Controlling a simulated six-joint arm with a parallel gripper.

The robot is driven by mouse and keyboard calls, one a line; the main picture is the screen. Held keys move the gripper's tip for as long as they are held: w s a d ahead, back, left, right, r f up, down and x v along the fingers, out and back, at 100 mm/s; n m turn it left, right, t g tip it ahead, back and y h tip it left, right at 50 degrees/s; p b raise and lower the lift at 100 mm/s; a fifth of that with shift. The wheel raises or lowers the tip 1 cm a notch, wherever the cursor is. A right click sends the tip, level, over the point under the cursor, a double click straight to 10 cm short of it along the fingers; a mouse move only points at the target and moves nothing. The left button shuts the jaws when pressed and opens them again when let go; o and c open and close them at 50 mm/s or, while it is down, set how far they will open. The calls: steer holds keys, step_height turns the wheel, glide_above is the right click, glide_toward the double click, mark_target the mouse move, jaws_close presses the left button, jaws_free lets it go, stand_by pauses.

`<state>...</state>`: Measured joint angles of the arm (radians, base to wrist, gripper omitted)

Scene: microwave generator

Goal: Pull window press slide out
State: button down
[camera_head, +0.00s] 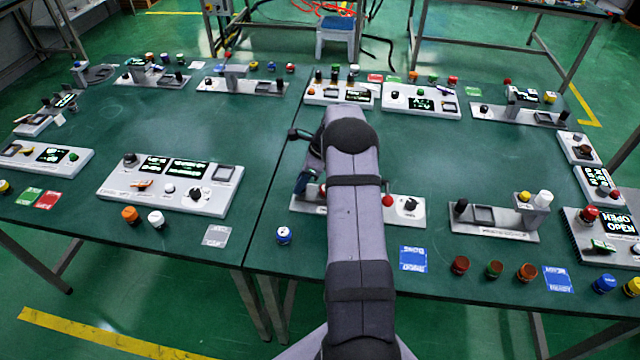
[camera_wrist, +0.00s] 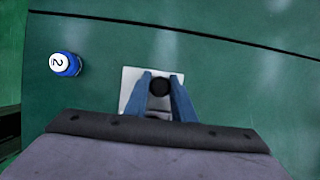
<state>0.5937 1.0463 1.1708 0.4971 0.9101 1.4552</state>
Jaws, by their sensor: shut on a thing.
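In the wrist view my gripper (camera_wrist: 160,84) has its two blue fingers on either side of a round black knob (camera_wrist: 160,87) and is shut on it. The knob stands on a pale plate (camera_wrist: 130,78) on the green table. In the head view my arm covers most of this spot. A blue finger of my gripper (camera_head: 302,184) shows at the arm's left, over the left end of a grey panel (camera_head: 305,205). The panel's right part has a red button (camera_head: 388,200) and a black dial (camera_head: 410,204). Its middle, any window and the slide's travel are hidden.
A blue-and-white cap marked 2 (camera_wrist: 65,63) stands left of the plate, also seen in the head view (camera_head: 284,235). A grey panel with a slot and white knob (camera_head: 495,222) lies to the right. A wide white panel (camera_head: 170,185) lies left. The table's front edge is close.

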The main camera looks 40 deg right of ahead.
mark_target(308, 192)
steer(key=shift+w+a+r, duration=0.1)
steer(key=shift+w+a, duration=0.2)
steer(key=shift+w, duration=0.05)
steer(key=c, duration=1.5)
jaws_free()
steer(key=shift+a, duration=0.1)
steer(key=shift+b+v, duration=1.05)
steer(key=shift+v, duration=2.6)
